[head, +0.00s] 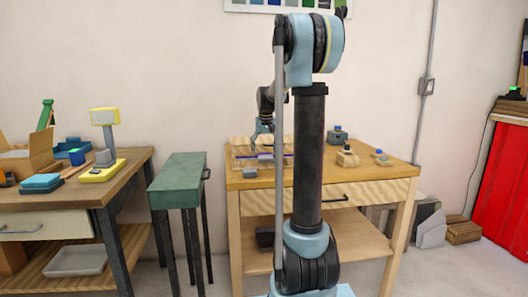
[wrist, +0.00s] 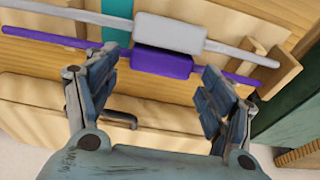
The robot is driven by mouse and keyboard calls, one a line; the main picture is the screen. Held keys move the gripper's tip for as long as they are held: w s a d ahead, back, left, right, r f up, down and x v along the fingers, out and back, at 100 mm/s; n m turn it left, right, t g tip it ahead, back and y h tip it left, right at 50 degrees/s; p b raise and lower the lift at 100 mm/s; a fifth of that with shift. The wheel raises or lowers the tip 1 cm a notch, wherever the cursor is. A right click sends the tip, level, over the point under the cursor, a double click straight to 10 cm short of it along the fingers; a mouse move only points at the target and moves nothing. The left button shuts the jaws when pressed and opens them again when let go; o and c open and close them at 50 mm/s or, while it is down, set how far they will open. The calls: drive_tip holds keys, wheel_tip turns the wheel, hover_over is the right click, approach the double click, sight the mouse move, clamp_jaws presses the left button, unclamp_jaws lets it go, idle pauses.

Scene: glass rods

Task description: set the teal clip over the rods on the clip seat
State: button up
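In the wrist view, a purple rod with a thick purple block (wrist: 162,63) at its middle lies next to a grey rod with a grey block (wrist: 170,33). A flat teal strip (wrist: 118,30) crosses by the rods; I cannot tell if it is the clip or the seat. My gripper (wrist: 161,70) is open, its fingers on either side of the purple block, with no clear grip on it. In the head view, my gripper (head: 262,130) hangs over the wooden rack (head: 242,141), with purple (head: 265,156) below it.
A green stand (head: 180,175) and a cluttered workbench (head: 70,192) are to the left. The table's front edge is close below my gripper.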

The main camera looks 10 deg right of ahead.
sight(265, 155)
idle(0.3)
drive_tip(key=v, duration=1.1)
drive_tip(key=s+f, duration=0.5)
drive_tip(key=s, duration=0.7)
drive_tip(key=s+f, duration=0.5)
drive_tip(key=s, duration=0.6)
drive_tip(key=s+f, duration=1.7)
drive_tip(key=s, duration=0.1)
drive_tip(key=shift+s+f, duration=0.15)
drive_tip(key=shift+f, duration=0.15)
drive_tip(key=shift+w+f, duration=0.2)
drive_tip(key=shift+w, duration=0.3)
